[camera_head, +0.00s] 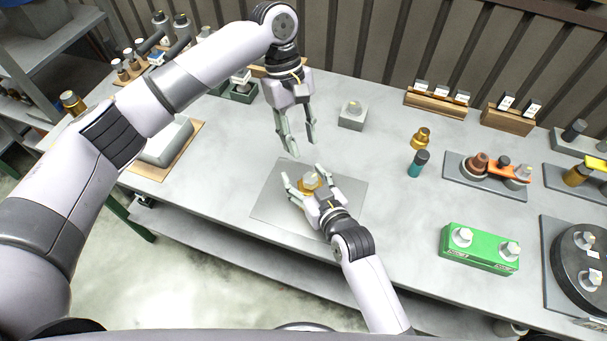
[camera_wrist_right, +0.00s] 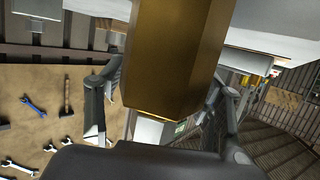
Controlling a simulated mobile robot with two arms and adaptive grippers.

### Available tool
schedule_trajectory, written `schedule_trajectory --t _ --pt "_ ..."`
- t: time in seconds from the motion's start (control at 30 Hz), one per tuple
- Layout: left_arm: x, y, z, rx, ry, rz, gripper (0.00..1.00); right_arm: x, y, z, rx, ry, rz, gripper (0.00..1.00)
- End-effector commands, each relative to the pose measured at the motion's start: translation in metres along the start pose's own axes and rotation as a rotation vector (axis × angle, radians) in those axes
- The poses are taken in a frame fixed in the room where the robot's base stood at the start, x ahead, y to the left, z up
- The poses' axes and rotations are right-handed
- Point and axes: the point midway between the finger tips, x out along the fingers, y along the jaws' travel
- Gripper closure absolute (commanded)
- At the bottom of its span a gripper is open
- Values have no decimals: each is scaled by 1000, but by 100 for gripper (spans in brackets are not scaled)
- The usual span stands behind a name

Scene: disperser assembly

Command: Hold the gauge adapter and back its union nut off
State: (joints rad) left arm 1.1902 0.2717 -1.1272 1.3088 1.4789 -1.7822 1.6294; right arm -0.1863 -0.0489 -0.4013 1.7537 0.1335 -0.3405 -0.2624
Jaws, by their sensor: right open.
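A brass fitting (camera_head: 309,181), which I take to be the gauge adapter, is over the grey mat (camera_head: 345,188) between the fingers of my right gripper (camera_head: 302,178). In the right wrist view its brass hexagonal body (camera_wrist_right: 172,60) fills the middle, with an open finger on each side. I cannot make out the union nut apart from the body. My right gripper is open around the brass part. My left gripper (camera_head: 303,148) hangs just above and behind it, pointing down, with its fingers apart and nothing visible between them.
A grey block (camera_head: 353,115) stands behind the mat. Another brass fitting (camera_head: 421,138) and a teal-and-black bottle (camera_head: 418,163) stand to the right. A green box (camera_head: 479,250) sits near the front edge. The table between mat and green box is clear.

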Motion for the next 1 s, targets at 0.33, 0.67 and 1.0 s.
schedule_trajectory --t 0.33,0.67,1.0 --pt "0 0 0 0 0 0 67 9 0 0 0 0 0 38" --pt "0 0 0 0 0 0 67 9 0 0 0 0 0 55" --pt "0 0 0 0 0 0 67 8 0 0 1 -1 -1 78"
